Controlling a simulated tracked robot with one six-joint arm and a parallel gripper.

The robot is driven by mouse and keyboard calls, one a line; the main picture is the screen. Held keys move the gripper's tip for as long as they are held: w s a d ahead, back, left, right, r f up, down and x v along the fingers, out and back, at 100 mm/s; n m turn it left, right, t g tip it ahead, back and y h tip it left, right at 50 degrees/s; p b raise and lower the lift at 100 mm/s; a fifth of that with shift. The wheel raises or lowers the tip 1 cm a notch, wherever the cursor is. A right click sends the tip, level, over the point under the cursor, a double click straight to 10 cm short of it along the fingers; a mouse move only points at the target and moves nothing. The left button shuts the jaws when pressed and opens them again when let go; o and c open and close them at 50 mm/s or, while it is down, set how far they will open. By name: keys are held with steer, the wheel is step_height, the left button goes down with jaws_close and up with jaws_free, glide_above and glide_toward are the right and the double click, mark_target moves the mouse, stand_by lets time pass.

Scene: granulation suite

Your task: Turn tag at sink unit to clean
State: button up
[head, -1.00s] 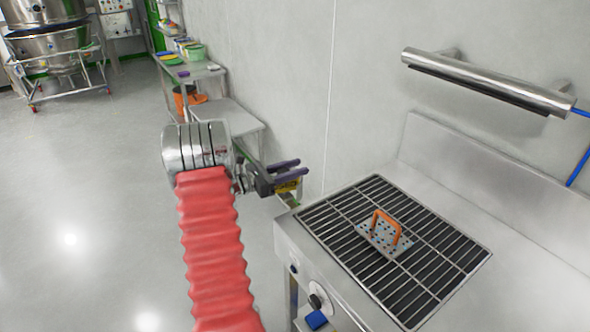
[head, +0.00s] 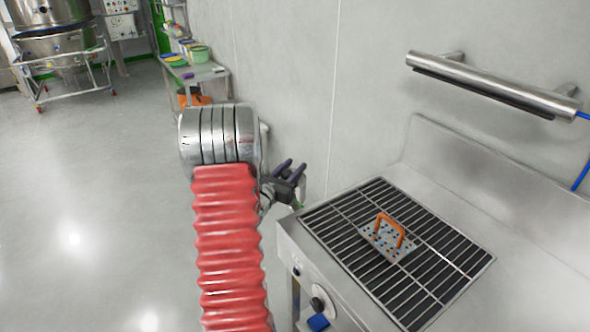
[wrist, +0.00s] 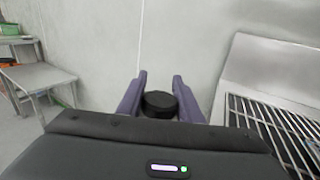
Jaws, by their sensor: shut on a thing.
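My gripper (head: 287,168) has purple fingers and is beside the near left corner of the steel sink unit (head: 311,262). In the wrist view the fingers (wrist: 159,84) are shut on a black round piece (wrist: 160,103), which looks like the tag's knob. The tag's face does not show clearly in either view. Only a tiny green spot shows below the gripper in the head view, and I cannot tell whether it belongs to the tag.
A black grate (head: 345,232) covers the sink unit's top, with an orange-handled perforated plate (head: 388,240) on it. A steel rail (head: 490,86) is on the wall above. A side table (head: 199,73) stands farther back. Open floor lies to the left.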

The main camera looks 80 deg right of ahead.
steer(key=shift+w+n+t+h, duration=0.15)
steer(key=shift+n+t+h, duration=0.1)
steer(key=shift+n+t, duration=0.35)
steer(key=shift+w+n+t+h, duration=0.15)
steer(key=shift+n+t+h, duration=0.15)
steer(key=shift+t, duration=0.5)
steer(key=shift+w+d+t, duration=0.1)
steer(key=shift+t, duration=0.2)
steer(key=o, duration=1)
steer(key=shift+o, duration=0.2)
steer(key=w+a, duration=0.2)
steer(key=a, duration=1.1)
steer(key=shift+w+a, duration=0.3)
